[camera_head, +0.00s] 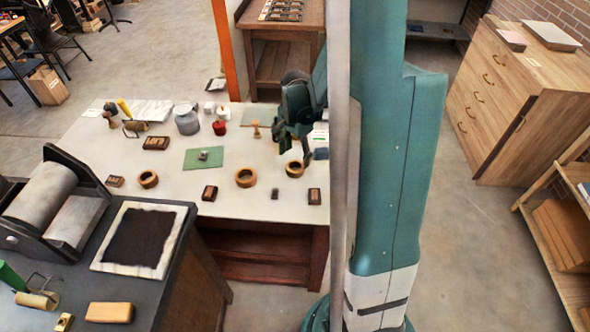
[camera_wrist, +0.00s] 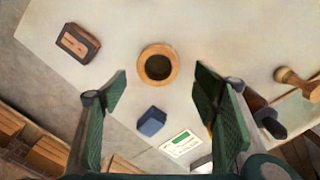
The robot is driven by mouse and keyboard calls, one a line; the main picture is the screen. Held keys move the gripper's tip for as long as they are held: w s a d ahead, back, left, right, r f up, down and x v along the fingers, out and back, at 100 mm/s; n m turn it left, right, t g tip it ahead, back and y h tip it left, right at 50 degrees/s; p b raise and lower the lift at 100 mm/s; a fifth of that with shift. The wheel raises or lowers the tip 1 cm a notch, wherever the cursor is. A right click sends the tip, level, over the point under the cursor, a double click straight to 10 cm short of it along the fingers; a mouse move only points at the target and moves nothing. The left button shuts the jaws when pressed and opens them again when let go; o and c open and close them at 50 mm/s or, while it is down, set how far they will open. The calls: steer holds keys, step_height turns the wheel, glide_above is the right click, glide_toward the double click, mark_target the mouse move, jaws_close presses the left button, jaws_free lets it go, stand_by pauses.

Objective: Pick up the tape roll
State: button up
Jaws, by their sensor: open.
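Several tan rings that look like tape rolls lie on the white-topped table. The right one (camera_head: 294,175) is near my gripper (camera_head: 297,150); others are the middle ring (camera_head: 245,185) and the left ring (camera_head: 148,186). In the wrist view the right ring (camera_wrist: 143,64) lies flat, with its dark hole showing, just beyond and between the fingertips of my gripper (camera_wrist: 160,78). My gripper is open and empty, its green fingers spread wider than the ring. I see no contact with the ring.
A dark wooden block (camera_wrist: 77,43), a blue block (camera_wrist: 151,122), a green-and-white card (camera_wrist: 182,144) and a wooden-handled stamp (camera_wrist: 293,82) surround the ring. A green mat (camera_head: 190,160) lies farther left. The tabletop (camera_head: 215,177) close around the ring is clear.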

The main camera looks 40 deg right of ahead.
mark_target(296, 169)
steer(key=shift+s+f+b, duration=0.2)
steer(key=shift+f+b, duration=0.35)
steer(key=shift+f, duration=2.05)
steer(key=shift+c, duration=0.5)
steer(key=c, duration=0.8)
steer(key=shift+c, duration=0.2)
